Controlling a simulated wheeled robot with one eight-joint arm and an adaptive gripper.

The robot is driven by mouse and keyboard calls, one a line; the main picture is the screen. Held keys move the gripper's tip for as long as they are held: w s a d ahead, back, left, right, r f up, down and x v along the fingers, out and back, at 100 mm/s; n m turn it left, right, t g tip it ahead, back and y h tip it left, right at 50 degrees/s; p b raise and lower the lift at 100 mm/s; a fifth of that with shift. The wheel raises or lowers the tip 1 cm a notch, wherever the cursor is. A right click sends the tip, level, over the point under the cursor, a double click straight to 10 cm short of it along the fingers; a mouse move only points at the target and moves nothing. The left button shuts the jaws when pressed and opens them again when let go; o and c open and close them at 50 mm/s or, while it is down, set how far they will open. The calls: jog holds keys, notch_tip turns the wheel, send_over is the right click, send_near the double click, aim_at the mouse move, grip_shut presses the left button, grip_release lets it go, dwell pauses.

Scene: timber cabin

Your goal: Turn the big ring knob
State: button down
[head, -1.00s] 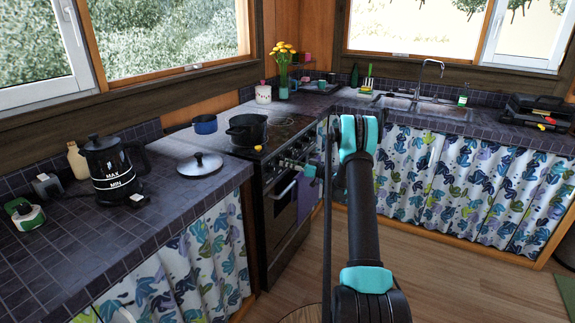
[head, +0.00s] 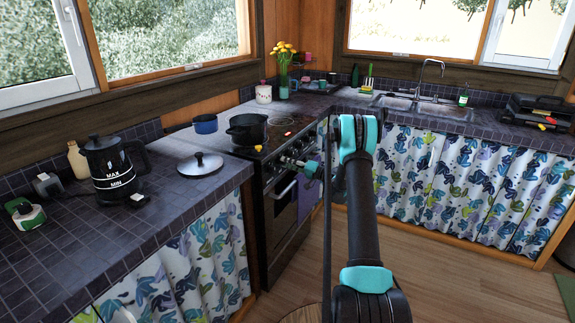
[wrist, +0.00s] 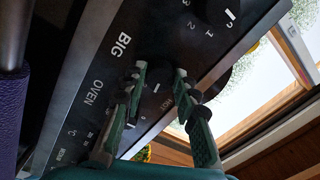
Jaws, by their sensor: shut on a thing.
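The black stove front panel fills much of the wrist view, with the printed words "BIG", "OVEN" and "HOT". A dark knob (wrist: 157,89) with a white mark sits between the fingers of my gripper (wrist: 158,80), near the "BIG" label. The fingers are shut on this knob from both sides and partly hide it. Another dark knob (wrist: 226,14) with a white mark and numbers around it is at the top right of that view. In the head view my gripper (head: 291,162) is at the front panel of the stove (head: 280,215); the knobs there are small and partly covered.
A black pot (head: 248,131) stands on the stove top, with a blue pot (head: 205,124) behind it to the left. A pot lid (head: 200,164) and a kettle (head: 112,168) are on the left counter. A purple towel (wrist: 12,112) hangs close beside the gripper.

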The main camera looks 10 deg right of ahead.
jog(key=shift+s+r+m+t+h, duration=0.1)
jog(key=shift+m+t+h, duration=0.15)
jog(key=shift+m, duration=3.55)
jog(key=shift+r+m+t+h, duration=0.15)
jog(key=shift+m+h, duration=0.1)
jog(key=shift+m, duration=3.55)
jog(key=shift+f, duration=0.1)
jog(key=c, duration=1.2)
grip_release()
jog(key=shift+o, duration=0.2)
jog(key=v, duration=1.2)
